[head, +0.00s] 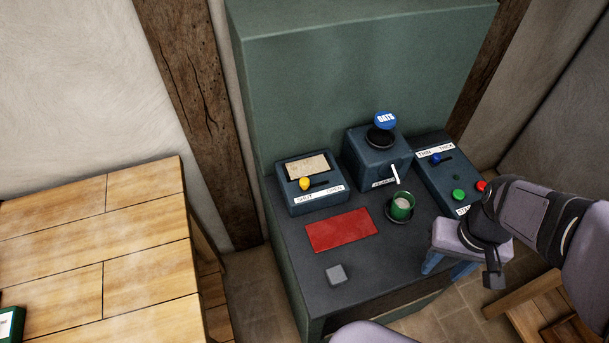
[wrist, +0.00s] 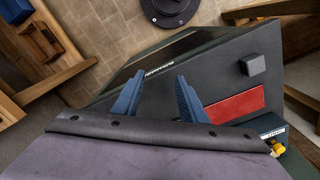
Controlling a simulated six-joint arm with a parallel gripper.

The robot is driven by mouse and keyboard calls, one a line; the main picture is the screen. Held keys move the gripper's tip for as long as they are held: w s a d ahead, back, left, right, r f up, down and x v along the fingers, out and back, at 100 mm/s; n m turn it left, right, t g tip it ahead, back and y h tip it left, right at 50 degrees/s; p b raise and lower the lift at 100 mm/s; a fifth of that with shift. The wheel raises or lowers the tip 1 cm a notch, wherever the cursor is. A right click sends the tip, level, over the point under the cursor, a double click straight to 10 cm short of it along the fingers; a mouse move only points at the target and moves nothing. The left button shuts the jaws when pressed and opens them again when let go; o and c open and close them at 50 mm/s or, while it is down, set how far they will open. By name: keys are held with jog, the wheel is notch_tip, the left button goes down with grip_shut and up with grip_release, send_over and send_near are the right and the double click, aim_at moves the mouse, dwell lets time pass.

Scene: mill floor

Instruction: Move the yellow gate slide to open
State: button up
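The yellow gate slide (head: 305,183) is a small knob on a dark slot in the left control box (head: 291,206). It sits at the left end of the slot, by the word SHUT; the other end of the label reads OPEN. In the wrist view a yellow knob (wrist: 276,146) shows at the lower right, partly cut off by my gripper's body. My gripper (wrist: 156,98) has its two blue fingers apart with nothing between them. In the head view my gripper (head: 448,264) is at the right front edge of the dark bench, well away from the slide.
The dark bench (head: 299,262) holds a red mat (head: 341,229), a grey block (head: 337,274) and a green cup (head: 402,206). The right box (head: 437,183) has a blue knob, green and red buttons.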

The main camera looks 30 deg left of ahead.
jog(key=w+a+r+n, duration=0.3)
jog(key=w+a+n, duration=0.2)
jog(key=w+a, duration=0.35)
notch_tip(320, 180, up, 4)
jog(key=n+p, duration=0.1)
jog(key=n, duration=1)
send_over(305, 180)
jog(key=shift+s+a+f, duration=0.1)
jog(key=shift+f, duration=0.1)
jog(key=shift+f+p, duration=1.4)
jog(key=shift+f, duration=2.25)
grip_shut()
jog(key=shift+w+d, duration=2.3)
